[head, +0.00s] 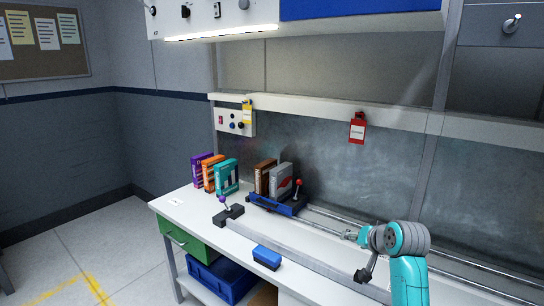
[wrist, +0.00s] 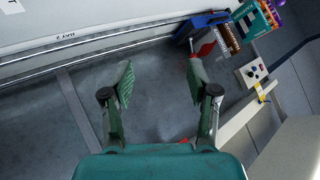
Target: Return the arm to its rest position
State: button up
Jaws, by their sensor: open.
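My gripper (wrist: 160,95) is open in the wrist view, its two green-padded fingers spread wide with nothing between them. In the head view my teal and grey arm (head: 408,262) is at the lower right, over the right part of the white workbench (head: 185,211). The gripper end (head: 350,236) points left there, above the bench near the rails. Its fingers are too small to read in that view. The wrist view is tilted, with the grey back panel behind the fingers and the bench along the upper left.
Binders stand at the bench's left, some in a blue carrier (head: 268,205) on metal rails (head: 340,222). A blue block (head: 267,257) lies at the front edge. A red tag (head: 357,130) and a control box (head: 234,121) hang behind. An overhead cabinet (head: 215,15) spans the top.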

jog(key=s+a+f+t+h, duration=0.1)
jog(key=s+a+f+t, duration=0.15)
jog(key=s+f, duration=1.95)
jog(key=s+a+f+n+h, duration=0.1)
jog(key=s+f, duration=0.2)
jog(key=s, duration=0.6)
jog(key=s+a+f, duration=0.1)
jog(key=s+f, duration=0.1)
jog(key=s, duration=0.7)
jog(key=s+r+n, duration=0.1)
jog(key=s+r, duration=0.3)
jog(key=s, duration=0.4)
jog(key=s+a+r+n+t, duration=0.1)
jog(key=s+r, duration=0.3)
jog(key=s, duration=0.3)
jog(key=s+r+n+t, duration=0.1)
jog(key=s+r, duration=0.4)
jog(key=s, duration=0.3)
jog(key=shift+s+a, duration=0.15)
jog(key=shift+s, duration=0.2)
